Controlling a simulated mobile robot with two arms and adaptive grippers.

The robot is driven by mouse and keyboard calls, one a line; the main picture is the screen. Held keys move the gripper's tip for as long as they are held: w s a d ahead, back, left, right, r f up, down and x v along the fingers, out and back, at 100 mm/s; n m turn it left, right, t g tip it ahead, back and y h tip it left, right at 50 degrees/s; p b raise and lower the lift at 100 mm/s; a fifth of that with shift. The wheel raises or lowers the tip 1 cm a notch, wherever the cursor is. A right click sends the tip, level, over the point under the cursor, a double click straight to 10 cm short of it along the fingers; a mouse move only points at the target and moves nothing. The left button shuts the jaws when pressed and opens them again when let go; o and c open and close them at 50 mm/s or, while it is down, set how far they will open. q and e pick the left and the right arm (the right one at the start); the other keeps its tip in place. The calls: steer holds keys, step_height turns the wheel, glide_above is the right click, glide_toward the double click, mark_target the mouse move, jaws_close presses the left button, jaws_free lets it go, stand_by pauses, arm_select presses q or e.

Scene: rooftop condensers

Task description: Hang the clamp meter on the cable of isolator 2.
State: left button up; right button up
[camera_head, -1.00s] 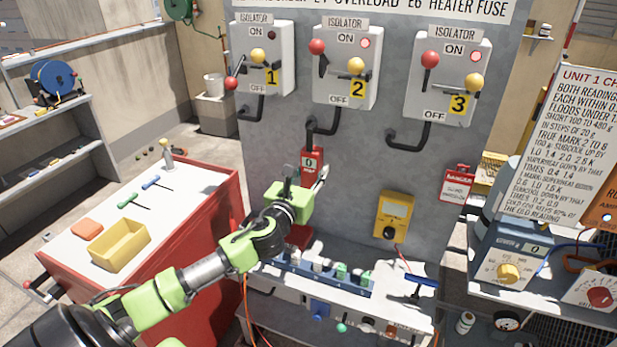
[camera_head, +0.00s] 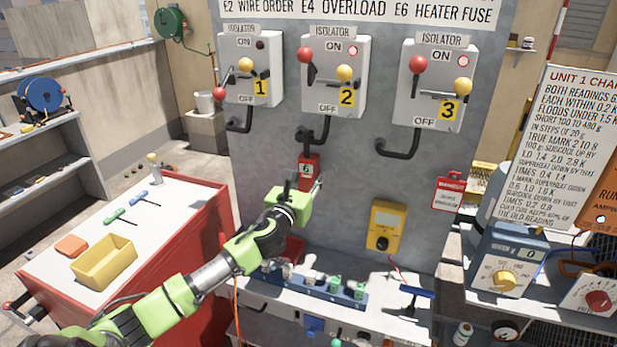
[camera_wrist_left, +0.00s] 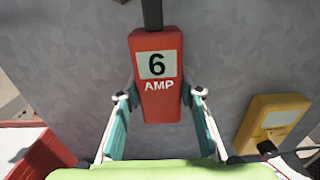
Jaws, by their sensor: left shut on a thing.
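The clamp meter (camera_head: 308,171) is a red body with a white display reading 6. It is upright below isolator 2 (camera_head: 333,76), and its dark top reaches up to the black bent cable (camera_head: 314,134) under that isolator. Whether its jaw closes around the cable is too small to tell. My left gripper (camera_head: 304,184) is shut on the meter. In the left wrist view the fingers (camera_wrist_left: 162,96) flank the meter (camera_wrist_left: 158,103), marked AMP, and its dark top runs out of frame. My right gripper is not in view.
Isolators 1 (camera_head: 253,68) and 3 (camera_head: 437,84) flank isolator 2, each with a black cable. A yellow meter (camera_head: 386,226) is on the grey panel at lower right. A bench with a blue rail (camera_head: 318,287) is below. A red cart (camera_head: 200,235) stands left.

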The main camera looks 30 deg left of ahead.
arm_select(q)
steer(key=o, duration=1.3)
steer(key=v, duration=1.2)
steer(key=shift+s, duration=0.1)
